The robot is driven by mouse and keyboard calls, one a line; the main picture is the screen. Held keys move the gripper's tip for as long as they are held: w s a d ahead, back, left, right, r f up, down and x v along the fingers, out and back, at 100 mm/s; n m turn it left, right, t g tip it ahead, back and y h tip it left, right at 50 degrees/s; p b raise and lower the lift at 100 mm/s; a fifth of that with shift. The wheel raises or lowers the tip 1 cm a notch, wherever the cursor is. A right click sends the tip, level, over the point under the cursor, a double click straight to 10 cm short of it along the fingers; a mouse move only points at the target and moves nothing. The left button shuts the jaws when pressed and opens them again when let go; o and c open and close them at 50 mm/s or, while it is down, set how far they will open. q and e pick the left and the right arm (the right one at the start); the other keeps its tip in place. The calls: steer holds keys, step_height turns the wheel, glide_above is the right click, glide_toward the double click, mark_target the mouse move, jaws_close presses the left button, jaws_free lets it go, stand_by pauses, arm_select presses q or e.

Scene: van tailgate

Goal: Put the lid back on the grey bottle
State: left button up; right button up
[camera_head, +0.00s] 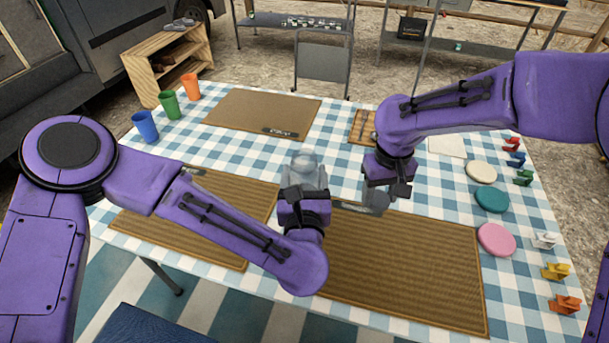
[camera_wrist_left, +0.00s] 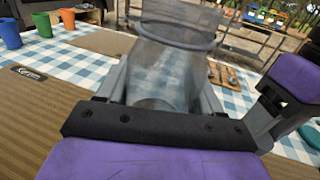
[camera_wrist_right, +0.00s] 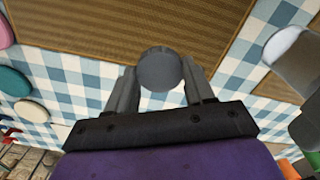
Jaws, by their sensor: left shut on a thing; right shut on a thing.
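The grey bottle (camera_head: 305,165) is translucent and stands roughly upright between the fingers of my left gripper (camera_head: 303,188), near the middle of the table. In the left wrist view the bottle (camera_wrist_left: 168,75) fills the space between the fingers, its wide upper part at the top edge. My right gripper (camera_head: 379,198) is to the right of the bottle, pointing down. In the right wrist view its fingers are shut on a round grey lid (camera_wrist_right: 160,68). The lid is apart from the bottle, whose pale top (camera_wrist_right: 288,45) shows at the upper right. In the head view the lid is hard to make out.
Brown mats (camera_head: 400,265) lie on the blue-checked table. Blue (camera_head: 145,125), green and orange cups stand at the back left. Pink (camera_head: 496,239), teal and cream discs and several coloured clips line the right side. A small wooden tray (camera_head: 362,127) lies behind my right gripper.

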steer(key=w+a+r+n, duration=0.3)
steer(key=a+r+n, duration=0.1)
steer(key=a+r, duration=0.35)
step_height(320, 180, up, 14)
steer(key=n, duration=0.9)
glide_above(304, 170)
steer(key=w, duration=0.2)
steer(key=shift+w+a, duration=0.1)
steer(key=shift+w, duration=0.05)
steer(key=shift+f, duration=0.15)
steer(key=shift+f, duration=1.9)
steer(key=shift+f, duration=0.9)
steer(key=shift+f, duration=0.55)
